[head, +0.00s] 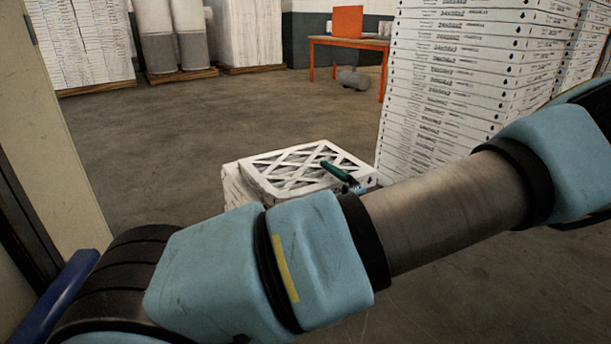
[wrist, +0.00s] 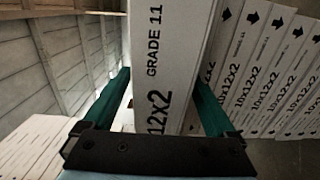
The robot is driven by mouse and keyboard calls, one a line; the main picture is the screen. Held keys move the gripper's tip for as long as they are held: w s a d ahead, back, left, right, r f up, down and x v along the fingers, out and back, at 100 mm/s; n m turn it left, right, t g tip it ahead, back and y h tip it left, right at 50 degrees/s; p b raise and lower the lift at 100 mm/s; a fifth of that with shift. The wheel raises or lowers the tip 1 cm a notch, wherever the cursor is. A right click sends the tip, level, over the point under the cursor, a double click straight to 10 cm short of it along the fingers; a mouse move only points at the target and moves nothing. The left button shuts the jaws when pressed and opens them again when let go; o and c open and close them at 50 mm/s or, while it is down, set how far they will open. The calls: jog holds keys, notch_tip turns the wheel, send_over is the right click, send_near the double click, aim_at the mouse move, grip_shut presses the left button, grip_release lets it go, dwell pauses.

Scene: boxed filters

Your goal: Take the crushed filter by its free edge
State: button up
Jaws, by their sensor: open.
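A white-framed filter with a crisscross face (head: 285,172) lies on top of a low white stack, set a little askew on it; crushing is not clear from here. My gripper (head: 342,172) is at its right corner, one green finger showing over the face and the rest hidden behind my arm. In the wrist view a white filter edge (wrist: 172,65) marked "GRADE 11" and "12x2" runs between the two green fingers of my gripper (wrist: 163,88). The fingers are apart, one on each side of it. I cannot tell whether either finger touches it.
A tall stack of white boxed filters (head: 455,90) stands close behind and right of the low stack. Printed "10x12x2" boxes (wrist: 265,65) lie right of the fingers. An orange table (head: 350,42) is far back. Open floor (head: 230,110) lies behind and left.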

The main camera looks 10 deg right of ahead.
jog(key=shift+w+a, duration=0.2)
jog(key=shift+w, duration=0.25)
grip_shut()
dwell(0.5)
